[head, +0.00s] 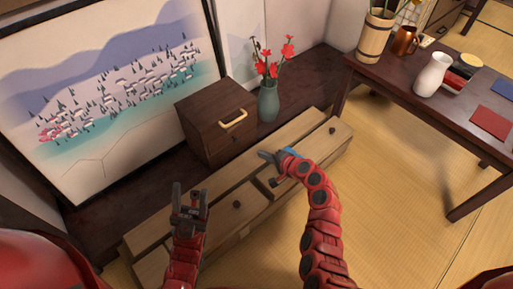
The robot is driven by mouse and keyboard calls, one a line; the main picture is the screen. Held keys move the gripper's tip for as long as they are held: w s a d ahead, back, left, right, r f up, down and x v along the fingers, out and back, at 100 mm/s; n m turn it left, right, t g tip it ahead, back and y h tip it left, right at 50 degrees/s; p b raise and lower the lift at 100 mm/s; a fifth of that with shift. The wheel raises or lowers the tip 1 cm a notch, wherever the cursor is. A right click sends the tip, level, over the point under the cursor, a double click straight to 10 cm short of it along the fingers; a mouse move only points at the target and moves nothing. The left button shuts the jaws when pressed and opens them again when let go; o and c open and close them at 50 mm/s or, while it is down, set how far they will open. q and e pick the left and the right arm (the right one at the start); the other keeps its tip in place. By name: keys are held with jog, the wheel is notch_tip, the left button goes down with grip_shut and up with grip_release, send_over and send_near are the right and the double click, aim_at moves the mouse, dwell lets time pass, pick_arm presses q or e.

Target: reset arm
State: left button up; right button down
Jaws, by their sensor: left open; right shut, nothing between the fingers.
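My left gripper (190,200) is open and empty at the lower left, its fingers pointing away from me over the low light-wood drawer unit (158,222). My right arm comes up from the bottom middle and bends left at its end. My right gripper (267,157) is shut with nothing held, above the drawer unit. A small blue patch (292,152) shows right behind the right gripper; I cannot tell what it is.
A dark wooden box (215,128) with a yellowish handle and a green vase (268,103) of red flowers stand behind the drawers. At right, a dark table (440,97) holds a wooden bucket (374,38), copper mug (404,41) and white vase (432,75). Tatami floor (390,190) between is clear.

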jog(key=shift+s+d+r, duration=0.25)
jog(key=shift+d+r, duration=0.05)
jog(key=shift+d, duration=0.05)
